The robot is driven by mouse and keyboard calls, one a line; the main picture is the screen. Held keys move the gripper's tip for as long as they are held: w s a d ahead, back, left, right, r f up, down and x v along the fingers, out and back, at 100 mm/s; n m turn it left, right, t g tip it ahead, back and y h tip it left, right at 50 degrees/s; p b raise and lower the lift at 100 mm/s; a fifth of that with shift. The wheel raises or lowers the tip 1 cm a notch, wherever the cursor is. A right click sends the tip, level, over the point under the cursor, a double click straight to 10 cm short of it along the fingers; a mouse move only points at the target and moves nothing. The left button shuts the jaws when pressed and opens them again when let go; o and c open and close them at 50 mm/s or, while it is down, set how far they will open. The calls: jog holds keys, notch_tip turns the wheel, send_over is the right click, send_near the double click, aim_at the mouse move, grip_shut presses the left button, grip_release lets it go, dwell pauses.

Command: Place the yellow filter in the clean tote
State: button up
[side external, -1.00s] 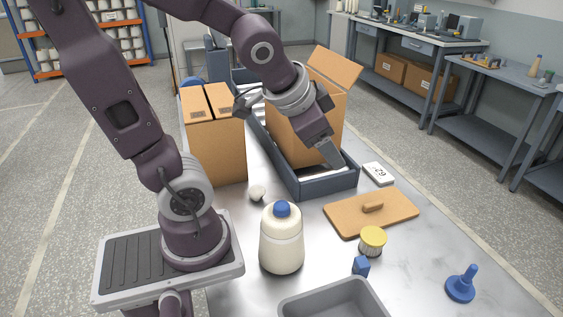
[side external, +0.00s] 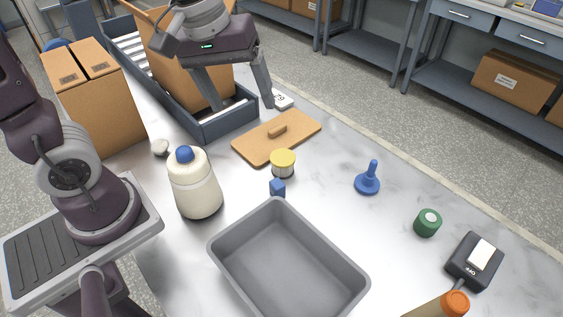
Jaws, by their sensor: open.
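The yellow filter (side external: 283,162) is a short cylinder with a yellow top and a pale ribbed side. It stands upright on the marbled table, beside the wooden board. The grey tote (side external: 290,265) is an open, empty bin at the front of the table; no label shows on it. My gripper (side external: 243,108) is open and empty, with its fingers spread and pointing down. It is above and behind the filter, near the end of the dark conveyor and the wooden board, apart from the filter.
A small blue block (side external: 277,187) stands between filter and tote. A wooden board with handle (side external: 262,146) lies behind the filter. A white bottle (side external: 196,188) stands left. A blue plunger-shaped piece (side external: 367,180) and green cylinder (side external: 427,223) stand right, with clear table between.

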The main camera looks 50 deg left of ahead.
aim_at(283, 157)
jog(key=w+f+n+g, duration=0.1)
jog(key=w+f+n, duration=0.1)
jog(key=w+f, duration=0.1)
jog(key=w+f+n, duration=0.3)
jog(key=f, duration=0.3)
jog(key=w+f+n+g, duration=0.1)
jog(key=w+f+n, duration=0.1)
jog(key=w+f, duration=0.1)
jog(key=shift+a+f+g, duration=0.15)
jog(key=shift+f+g, duration=0.15)
jog(key=shift+f, duration=0.35)
jog(key=f, duration=0.3)
jog(key=w+f+n, duration=0.1)
jog(key=f, duration=0.3)
jog(key=f+n, duration=0.1)
jog(key=f, duration=0.2)
jog(key=shift+w+a+f, duration=0.3)
jog(key=shift+w+a, duration=0.05)
jog(key=shift+a, duration=0.05)
jog(key=c, duration=1.5)
notch_tip(283, 157, up, 10)
jog(key=shift+r, duration=0.1)
jog(key=shift+c, duration=0.2)
jog(key=s+d+m, duration=0.9)
jog(key=s+d, duration=0.8)
jog(key=d, duration=0.4)
jog(key=f, duration=0.6)
jog(key=s+f, duration=0.1)
jog(key=f, duration=0.2)
jog(key=shift+f, duration=0.15)
